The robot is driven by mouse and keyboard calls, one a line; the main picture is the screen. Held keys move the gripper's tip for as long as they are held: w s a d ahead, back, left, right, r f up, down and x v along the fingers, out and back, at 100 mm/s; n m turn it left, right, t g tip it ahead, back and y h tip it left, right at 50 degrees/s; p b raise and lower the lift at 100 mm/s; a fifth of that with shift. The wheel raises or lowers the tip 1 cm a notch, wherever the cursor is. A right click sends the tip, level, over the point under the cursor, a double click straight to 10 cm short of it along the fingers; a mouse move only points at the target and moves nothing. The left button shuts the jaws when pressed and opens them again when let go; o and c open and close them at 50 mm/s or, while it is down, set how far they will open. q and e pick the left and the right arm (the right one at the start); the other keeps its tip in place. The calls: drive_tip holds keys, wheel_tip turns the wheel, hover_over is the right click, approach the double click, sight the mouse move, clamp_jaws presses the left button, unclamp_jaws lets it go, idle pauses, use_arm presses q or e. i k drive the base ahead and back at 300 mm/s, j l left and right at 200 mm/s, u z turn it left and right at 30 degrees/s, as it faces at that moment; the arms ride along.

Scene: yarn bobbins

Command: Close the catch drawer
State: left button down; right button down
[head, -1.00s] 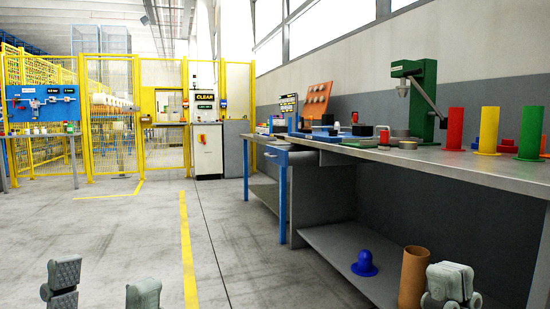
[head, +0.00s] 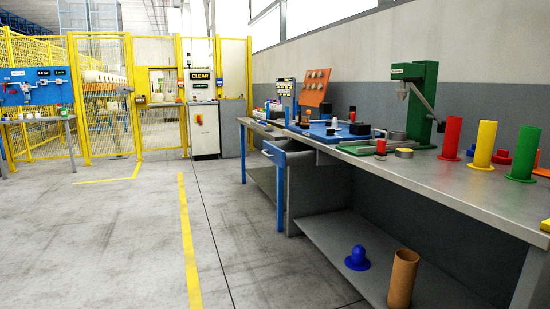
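A drawer with a blue front (head: 274,154) and a small pale handle sits under the left end of the long grey workbench (head: 440,184), beside a blue leg. The front seems to stand out a little from the bench edge, with a pale strip behind it. How far it is open is too small to tell. Neither of my grippers shows in the head view.
Bobbin tubes in red (head: 451,138), yellow (head: 486,145) and green (head: 524,154) stand on the bench near a green press (head: 420,98). A blue domed piece (head: 358,259) and a brown tube (head: 403,278) are on the lower shelf. Floor left of the bench is clear.

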sight(284, 154)
drive_tip(key=i+j, duration=0.15)
drive_tip(key=i, duration=0.3)
drive_tip(key=i+j+z, duration=0.15)
drive_tip(key=i, duration=0.3)
drive_tip(key=i+j, duration=0.15)
drive_tip(key=i, duration=0.25)
